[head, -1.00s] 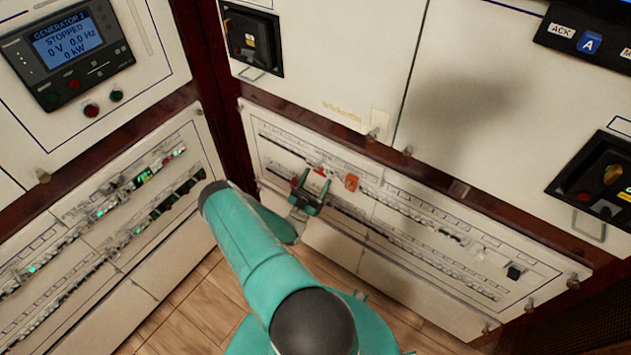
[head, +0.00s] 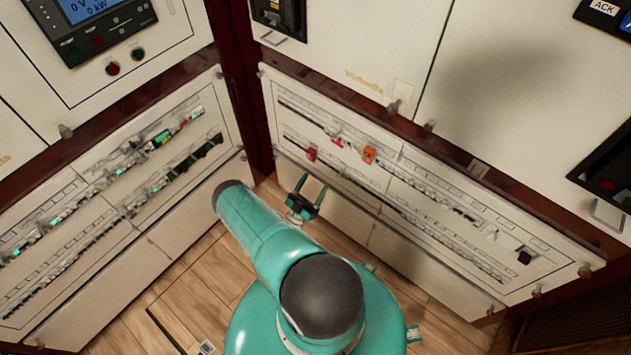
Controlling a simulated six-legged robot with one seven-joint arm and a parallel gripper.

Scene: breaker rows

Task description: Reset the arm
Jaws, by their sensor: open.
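My gripper (head: 306,193) is at the end of my teal arm (head: 265,235), in the middle of the head view. Its two teal fingers are spread apart and nothing shows between them. It is in front of the lower part of the right breaker panel (head: 400,240), below the breaker rows and apparently clear of them. The arm is folded low, close over my round teal body. Part of the wrist is hidden behind the arm.
The right panel carries a red breaker (head: 337,141), another red one (head: 312,154), an orange piece (head: 369,155) and a black one (head: 525,257). The left breaker panel (head: 120,215) has green lights. A generator controller (head: 85,22) is above it. Wooden floor (head: 190,290) is open at lower left.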

